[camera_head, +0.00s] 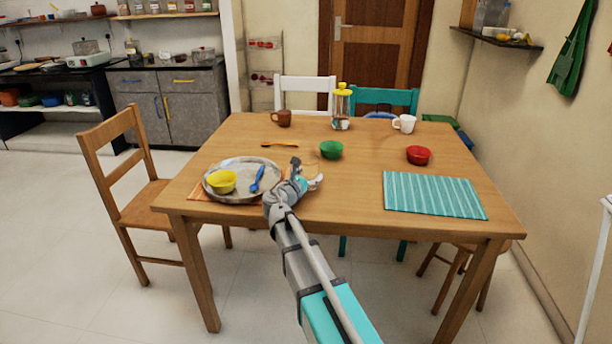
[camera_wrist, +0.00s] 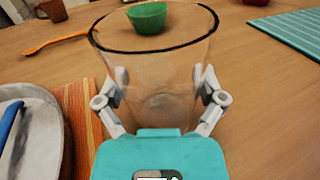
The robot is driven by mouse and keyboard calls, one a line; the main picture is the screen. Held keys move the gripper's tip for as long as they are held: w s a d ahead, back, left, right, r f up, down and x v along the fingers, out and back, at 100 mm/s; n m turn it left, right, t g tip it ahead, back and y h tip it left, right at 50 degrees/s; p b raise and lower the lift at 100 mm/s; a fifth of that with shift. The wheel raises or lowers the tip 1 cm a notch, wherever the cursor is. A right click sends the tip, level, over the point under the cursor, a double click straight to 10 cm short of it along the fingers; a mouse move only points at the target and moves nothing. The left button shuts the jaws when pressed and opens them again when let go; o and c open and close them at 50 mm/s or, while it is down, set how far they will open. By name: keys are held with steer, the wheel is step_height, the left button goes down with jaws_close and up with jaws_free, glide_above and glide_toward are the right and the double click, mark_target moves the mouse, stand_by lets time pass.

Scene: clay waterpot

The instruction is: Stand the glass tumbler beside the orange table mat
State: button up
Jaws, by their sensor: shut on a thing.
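The clear glass tumbler (camera_wrist: 155,75) is upright between the fingers of my gripper (camera_wrist: 160,95) in the wrist view. The fingers press on its two sides. In the head view the tumbler (camera_head: 312,172) is partly hidden by my gripper (camera_head: 306,178). The orange table mat (camera_head: 199,194) lies at the table's front left, mostly covered by a metal plate. In the wrist view the striped orange mat (camera_wrist: 82,125) is just left of the tumbler, with a small strip of wood between. I cannot tell whether the tumbler's base touches the table.
The metal plate (camera_head: 229,191) holds a yellow bowl (camera_head: 221,182) and a blue spoon (camera_head: 258,178). A green bowl (camera_head: 331,150) and an orange spoon (camera_head: 280,144) are behind the tumbler. A teal striped mat (camera_head: 434,195) lies at right. The wood between it and the tumbler is clear.

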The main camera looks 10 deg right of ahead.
steer(key=shift+f, duration=0.15)
steer(key=o, duration=1)
steer(key=shift+s+a, duration=0.1)
steer(key=shift+s, duration=0.05)
steer(key=v, duration=1.1)
steer(key=shift+s+a, duration=0.25)
steer(key=shift+d, duration=0.1)
